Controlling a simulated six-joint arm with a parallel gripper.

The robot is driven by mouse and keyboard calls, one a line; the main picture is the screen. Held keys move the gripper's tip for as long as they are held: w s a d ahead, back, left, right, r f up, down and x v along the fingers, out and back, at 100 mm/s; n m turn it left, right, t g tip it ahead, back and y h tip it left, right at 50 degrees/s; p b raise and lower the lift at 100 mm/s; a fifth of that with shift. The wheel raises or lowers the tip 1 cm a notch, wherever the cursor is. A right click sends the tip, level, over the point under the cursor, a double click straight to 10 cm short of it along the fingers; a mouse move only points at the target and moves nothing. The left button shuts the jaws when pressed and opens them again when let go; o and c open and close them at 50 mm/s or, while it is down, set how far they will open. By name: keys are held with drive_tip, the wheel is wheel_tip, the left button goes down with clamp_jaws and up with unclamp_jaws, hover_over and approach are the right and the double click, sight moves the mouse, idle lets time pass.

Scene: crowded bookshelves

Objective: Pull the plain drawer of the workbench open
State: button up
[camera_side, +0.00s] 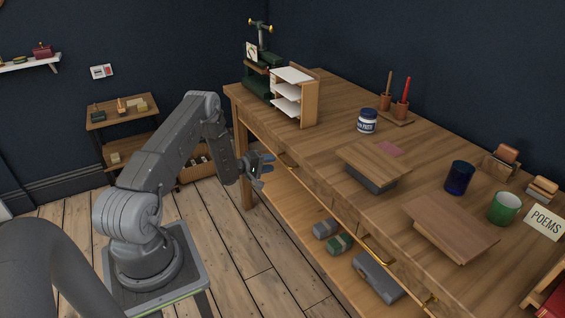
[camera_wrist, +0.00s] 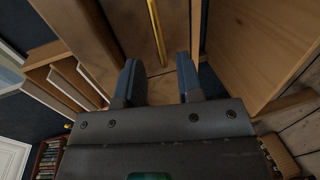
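The wooden workbench (camera_side: 345,108) runs diagonally across the right of the side view. A shallow drawer front (camera_side: 270,143) lies along its front edge near the far left end, with a thin brass handle (camera_side: 288,161). My gripper (camera_side: 269,170) is open and empty just in front of that edge. In the wrist view my gripper's (camera_wrist: 158,80) two fingers stand apart, with a brass bar handle (camera_wrist: 156,32) ahead, in line with the gap between them. No contact shows. Whether this drawer is the plain one, I cannot tell.
Another brass handle (camera_side: 376,249) sits farther along the bench front. The bench top carries a letter rack (camera_side: 309,104), a paste jar (camera_side: 367,121) and cups. The floor (camera_side: 235,250) before the bench is clear.

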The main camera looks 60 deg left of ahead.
sight(282, 161)
drive_tip(key=x, duration=0.6)
clamp_jaws()
idle(0.5)
